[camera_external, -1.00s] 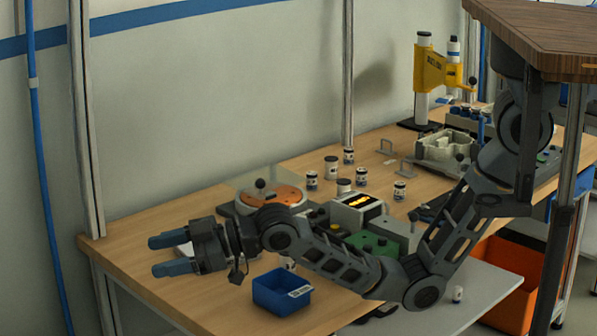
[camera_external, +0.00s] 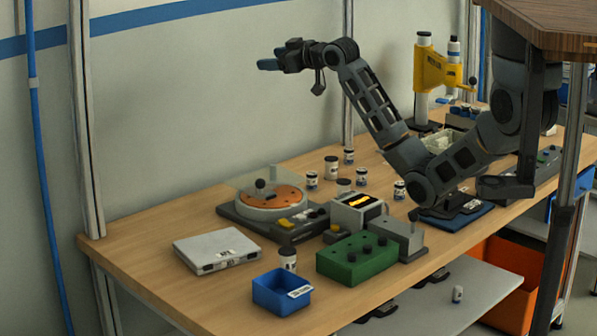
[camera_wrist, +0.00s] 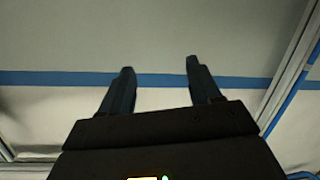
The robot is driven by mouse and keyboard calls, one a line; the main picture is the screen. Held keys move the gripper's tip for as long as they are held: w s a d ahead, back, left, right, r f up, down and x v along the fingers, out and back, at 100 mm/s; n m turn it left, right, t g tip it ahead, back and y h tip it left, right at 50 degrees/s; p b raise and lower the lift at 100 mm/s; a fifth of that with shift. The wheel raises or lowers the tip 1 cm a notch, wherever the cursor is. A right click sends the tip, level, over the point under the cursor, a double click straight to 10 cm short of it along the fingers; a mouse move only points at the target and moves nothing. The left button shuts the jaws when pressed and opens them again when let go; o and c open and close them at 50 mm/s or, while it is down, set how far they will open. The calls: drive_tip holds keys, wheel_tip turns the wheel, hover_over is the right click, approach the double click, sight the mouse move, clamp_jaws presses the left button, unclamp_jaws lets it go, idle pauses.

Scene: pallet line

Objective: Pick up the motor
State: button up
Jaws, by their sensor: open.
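My gripper (camera_external: 268,58) is raised high above the back of the bench, in front of the wall. It points left in the external view. In the wrist view the two fingers of my gripper (camera_wrist: 160,68) are apart with nothing between them. Nothing in view is clearly marked as the motor. Several small white cylinders with dark caps, such as one at the back (camera_external: 331,168), stand on the bench. A grey block (camera_external: 402,240) sits beside a green box (camera_external: 350,258) near the front edge. My gripper is far from all of these.
The wooden bench (camera_external: 130,245) also holds a blue bin (camera_external: 281,295), a white case (camera_external: 215,250), a turntable device (camera_external: 268,200) and a yellow press (camera_external: 430,70). Another cylinder (camera_external: 288,259) stands behind the bin.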

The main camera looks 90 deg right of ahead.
drive_tip(key=s+d+f+m+g, duration=0.1)
drive_tip(key=s+d+f+m, duration=0.4)
drive_tip(key=s, duration=0.6)
drive_tip(key=s+d+f+m+g+h, duration=0.1)
drive_tip(key=s+d+f+m+g, duration=0.2)
drive_tip(key=s+m, duration=0.6)
drive_tip(key=s+d+f+m, duration=0.4)
drive_tip(key=s+f+m, duration=0.1)
drive_tip(key=s, duration=0.7)
drive_tip(key=m+t+y+p, duration=0.1)
drive_tip(key=m+t+y, duration=0.2)
drive_tip(key=m, duration=1.7)
hover_over(399, 189)
drive_tip(key=s, duration=0.3)
wheel_tip(399, 189, down, 16)
wheel_tip(399, 189, down, 7)
drive_tip(key=shift+w+a+r, duration=0.1)
drive_tip(key=shift+a+r, duration=0.05)
drive_tip(key=shift+h, duration=0.3)
drive_tip(key=x, duration=0.5)
drive_tip(key=shift+f, duration=0.2)
drive_tip(key=c, duration=1.1)
